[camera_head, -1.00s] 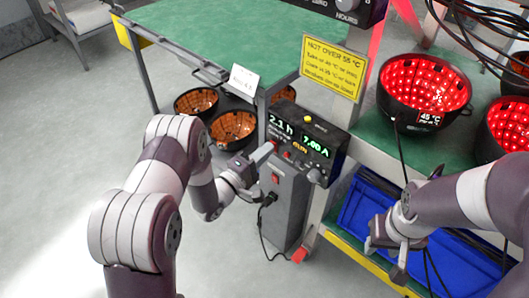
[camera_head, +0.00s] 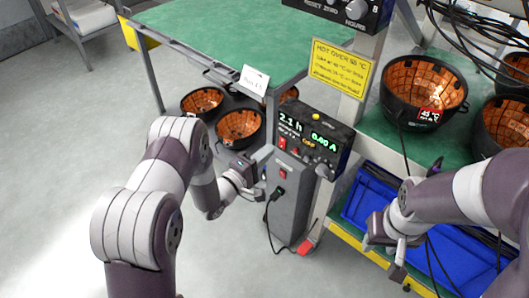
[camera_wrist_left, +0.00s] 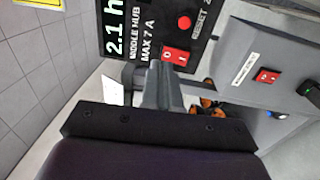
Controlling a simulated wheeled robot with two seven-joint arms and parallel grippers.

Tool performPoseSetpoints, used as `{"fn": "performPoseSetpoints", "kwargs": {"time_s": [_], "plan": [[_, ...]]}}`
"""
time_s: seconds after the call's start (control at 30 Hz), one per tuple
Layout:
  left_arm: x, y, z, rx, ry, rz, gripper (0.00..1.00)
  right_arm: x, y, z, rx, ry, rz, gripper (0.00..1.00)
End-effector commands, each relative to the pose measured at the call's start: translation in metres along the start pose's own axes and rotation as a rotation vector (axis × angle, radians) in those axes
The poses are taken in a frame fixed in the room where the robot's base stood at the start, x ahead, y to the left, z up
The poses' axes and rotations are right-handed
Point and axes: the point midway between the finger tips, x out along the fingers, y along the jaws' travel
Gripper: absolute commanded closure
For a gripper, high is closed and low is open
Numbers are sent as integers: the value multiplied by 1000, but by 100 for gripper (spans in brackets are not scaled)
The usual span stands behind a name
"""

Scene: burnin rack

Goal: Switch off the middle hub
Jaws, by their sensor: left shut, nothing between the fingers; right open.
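A red rocker switch (camera_wrist_left: 176,56) sits beside that label, and a round red button (camera_wrist_left: 184,21) is near RESET. My left gripper (camera_head: 265,157) is shut and empty, just in front of the hub's left side; its fingertips (camera_wrist_left: 165,72) appear close below the rocker switch, contact unclear. My right gripper (camera_head: 388,252) is open, by the blue bin.
Another red switch (camera_wrist_left: 267,76) is on the grey pedestal below the hub. Black bowls with unlit copper insides (camera_head: 424,88) stand on the right shelf, others (camera_head: 240,127) at the left. A yellow sign (camera_head: 341,67) and blue bin (camera_head: 375,205) are nearby. A cable hangs from the pedestal.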

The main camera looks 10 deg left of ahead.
Motion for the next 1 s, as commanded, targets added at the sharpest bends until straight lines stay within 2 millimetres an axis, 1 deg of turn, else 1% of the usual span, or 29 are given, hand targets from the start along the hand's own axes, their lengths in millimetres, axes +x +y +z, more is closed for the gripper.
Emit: {"fn": "performPoseSetpoints", "kwargs": {"time_s": [0.03,0.2,0.3,0.43,0.6,1.0], "plan": [[-12,3,-2,-3,6,-5,100,-4,0,0,0,0,0,57],[-47,9,-1,-5,6,-7,100,-10,0,-2,0,0,0,57],[-66,12,-2,-5,8,-8,100,-14,0,-2,0,0,0,57],[-86,14,-1,-5,7,-8,100,-16,0,-2,0,1,0,57],[-98,16,0,-5,4,-6,100,-17,0,-2,0,0,0,57],[-99,16,0,-5,3,-7,100,-17,0,-2,0,0,0,57]]}}
